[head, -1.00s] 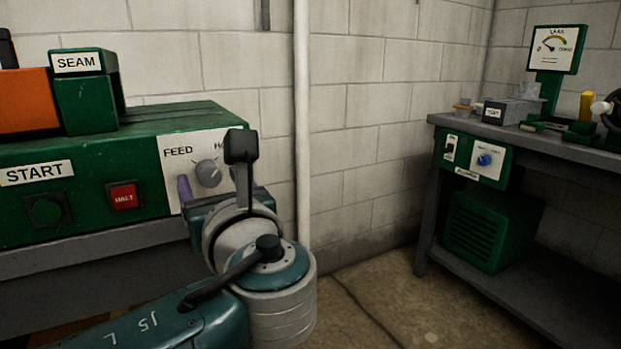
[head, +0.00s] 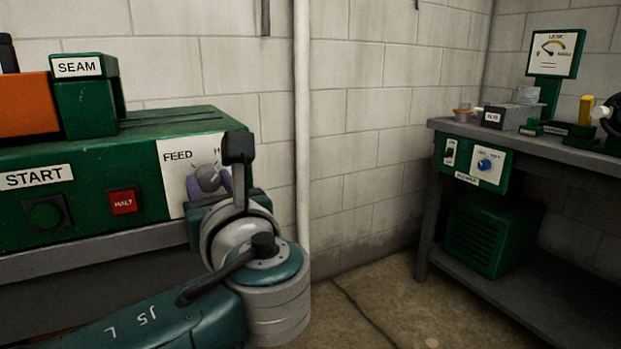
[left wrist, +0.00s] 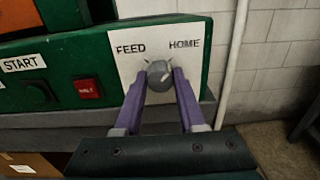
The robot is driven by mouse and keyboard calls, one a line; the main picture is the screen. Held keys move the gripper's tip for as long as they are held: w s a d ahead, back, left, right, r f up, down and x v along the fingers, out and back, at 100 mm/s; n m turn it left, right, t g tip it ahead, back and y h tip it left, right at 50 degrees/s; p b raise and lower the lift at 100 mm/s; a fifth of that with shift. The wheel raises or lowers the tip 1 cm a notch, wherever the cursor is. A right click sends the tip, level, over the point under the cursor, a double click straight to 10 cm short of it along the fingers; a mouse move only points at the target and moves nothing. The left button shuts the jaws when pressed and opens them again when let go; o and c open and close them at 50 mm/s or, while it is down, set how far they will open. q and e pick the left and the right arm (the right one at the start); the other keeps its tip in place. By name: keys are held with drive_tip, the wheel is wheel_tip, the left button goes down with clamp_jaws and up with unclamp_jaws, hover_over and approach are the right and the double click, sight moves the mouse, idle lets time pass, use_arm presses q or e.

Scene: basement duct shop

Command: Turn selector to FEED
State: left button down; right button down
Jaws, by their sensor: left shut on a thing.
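The selector is a grey round knob (head: 207,176) on a white plate at the right end of the green machine. In the left wrist view the knob (left wrist: 159,77) sits between the printed words FEED, at upper left, and HOME, at upper right. My left gripper (left wrist: 159,72) is shut on the knob, one purple finger on each side. In the head view my left gripper (head: 208,184) is partly hidden by my wrist, as is the HOME label. The knob's pointer seems to lean toward HOME, but the fingers make this hard to read. My right gripper is not in view.
A green START button (head: 46,214) and a red HALT button (head: 123,201) are left of the selector plate. A white pipe (head: 302,130) runs down the wall to the right. A workbench (head: 560,150) with a gauge (head: 554,52) stands at far right. Floor between is clear.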

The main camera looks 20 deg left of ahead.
use_arm(q)
drive_tip(key=shift+n, duration=0.3)
drive_tip(key=n, duration=0.3)
drive_tip(key=shift+f+n+b, duration=0.1)
drive_tip(key=shift+n+b, duration=0.2)
drive_tip(key=shift+b, duration=0.05)
drive_tip(key=n+b, duration=0.1)
drive_tip(key=n, duration=0.3)
drive_tip(key=shift+n, duration=0.4)
drive_tip(key=n+b, duration=0.3)
drive_tip(key=n, duration=0.1)
drive_tip(key=shift+f, duration=0.1)
drive_tip(key=shift+r+n+b, duration=0.2)
drive_tip(key=shift+n+b, duration=1.1)
drive_tip(key=shift+n, duration=1.1)
drive_tip(key=shift+w, duration=0.1)
drive_tip(key=c, duration=0.5)
unclamp_jaws()
drive_tip(key=shift+d, duration=0.1)
